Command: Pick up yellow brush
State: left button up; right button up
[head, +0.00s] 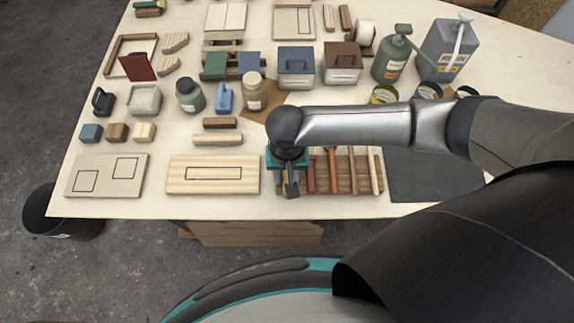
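My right gripper (291,188) points down over the front edge of the table, at the left end of a brown wooden rack (344,184). Its fingers are small and dark here, and I cannot tell whether they are open or shut, or whether they hold anything. Several long-handled tools lie across the rack, among them a red one (310,174), a reddish-brown one (333,170) and a pale tan one (375,172). I cannot make out a clearly yellow brush; the gripper and wrist hide the rack's left end. My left gripper is not in view.
A pale board with a drawn rectangle (185,187) lies left of the gripper, and a dark mat (435,180) lies right of the rack. Blocks, jars, toolboxes and a green pump bottle (391,62) crowd the table behind. My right forearm passes over the right side.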

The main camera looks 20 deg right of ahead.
grip_shut()
dwell(0.4)
notch_tip(320, 180, up, 20)
jog(key=p, duration=0.3)
